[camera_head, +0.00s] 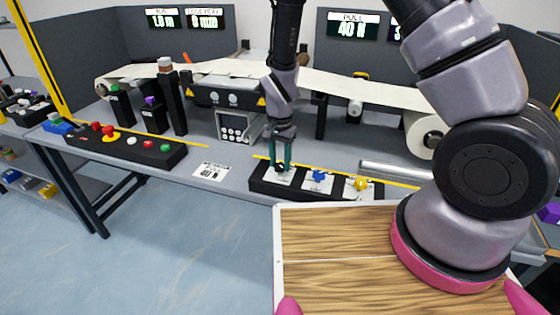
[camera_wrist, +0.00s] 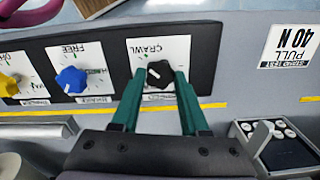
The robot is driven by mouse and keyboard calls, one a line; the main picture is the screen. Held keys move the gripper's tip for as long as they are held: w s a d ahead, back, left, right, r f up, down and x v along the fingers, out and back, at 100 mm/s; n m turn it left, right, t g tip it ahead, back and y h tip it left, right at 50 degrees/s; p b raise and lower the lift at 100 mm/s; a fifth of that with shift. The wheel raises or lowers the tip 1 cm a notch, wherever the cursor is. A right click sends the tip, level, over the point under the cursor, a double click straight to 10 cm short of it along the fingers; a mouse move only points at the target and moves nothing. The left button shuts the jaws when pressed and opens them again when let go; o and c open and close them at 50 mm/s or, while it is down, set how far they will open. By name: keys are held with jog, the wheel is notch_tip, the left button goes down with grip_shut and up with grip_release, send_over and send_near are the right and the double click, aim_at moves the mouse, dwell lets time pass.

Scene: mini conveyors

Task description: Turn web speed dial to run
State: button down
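The black dial (camera_wrist: 160,74) sits on a white plate marked CRAWL, at the end of the black dial panel (camera_wrist: 214,42); small lettering around it is too small to read. My gripper (camera_head: 281,166) points down over this dial in the head view and mostly hides it. In the wrist view my gripper (camera_wrist: 160,78) has its two teal fingers apart, one on each side of the black dial. I cannot tell whether they touch it. A blue dial (camera_wrist: 70,79) on a plate marked FREE and a yellow dial (camera_wrist: 8,84) are beside it.
A wooden-topped surface (camera_head: 335,275) lies in front of the panel. A metal roller (camera_head: 395,171) is to its right. A button box (camera_head: 125,146) and a small grey device (camera_head: 238,126) stand left. The paper web (camera_head: 350,88) runs behind.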

jog(key=shift+n, duration=0.3)
jog(key=n, duration=0.9)
jog(key=shift+n, duration=0.4)
jog(key=n, duration=1)
jog(key=shift+n, duration=0.3)
jog(key=shift+c, duration=2)
grip_release()
